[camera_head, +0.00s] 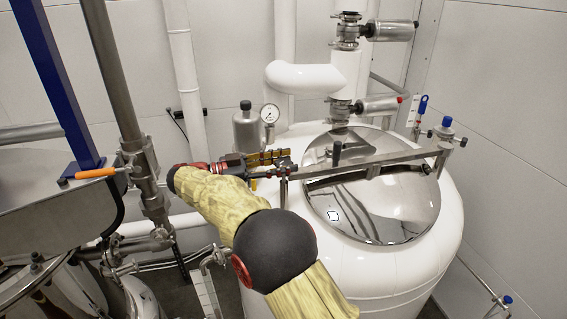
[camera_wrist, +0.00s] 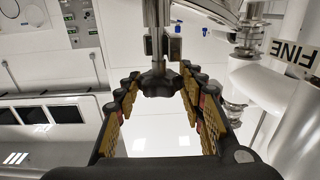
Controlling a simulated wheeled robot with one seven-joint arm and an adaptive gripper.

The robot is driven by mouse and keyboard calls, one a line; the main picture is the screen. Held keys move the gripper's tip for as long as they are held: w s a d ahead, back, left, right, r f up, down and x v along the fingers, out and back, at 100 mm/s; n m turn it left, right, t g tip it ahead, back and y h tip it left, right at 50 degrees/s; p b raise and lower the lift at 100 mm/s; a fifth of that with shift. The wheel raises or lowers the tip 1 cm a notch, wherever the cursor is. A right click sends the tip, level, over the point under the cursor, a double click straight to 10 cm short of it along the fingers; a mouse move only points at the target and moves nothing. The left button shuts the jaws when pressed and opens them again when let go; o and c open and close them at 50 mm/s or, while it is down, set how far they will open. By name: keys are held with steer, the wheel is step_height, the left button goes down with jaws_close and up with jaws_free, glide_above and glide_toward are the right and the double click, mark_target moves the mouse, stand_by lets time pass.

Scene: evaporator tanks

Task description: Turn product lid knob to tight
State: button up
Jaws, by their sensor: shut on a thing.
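The product lid (camera_head: 385,208) is a shiny metal dome on top of the white tank, and it lies closed. A metal bar (camera_head: 400,157) crosses above it. The lid knob (camera_wrist: 160,84) is a dark lobed knob on a metal stem, between my gripper's fingers in the wrist view. My gripper (camera_head: 276,160) is at the bar's left end in the head view, its yellow-padded fingers shut on the knob. The fingers also show in the wrist view (camera_wrist: 161,79), one on each side of the knob. The knob is mostly hidden in the head view.
A pressure gauge (camera_head: 269,113) and a grey cylinder (camera_head: 247,129) stand just behind my gripper. A white pipe (camera_head: 305,76) rises behind the lid. A blue-capped fitting (camera_head: 446,126) is at the right. Another tank with an orange handle (camera_head: 96,173) stands left.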

mark_target(284, 161)
steer(key=shift+g, duration=0.3)
steer(key=o, duration=1.1)
steer(key=shift+o, duration=0.4)
steer(key=shift+r, duration=0.1)
step_height(284, 161, up, 10)
steer(key=shift+f, duration=0.1)
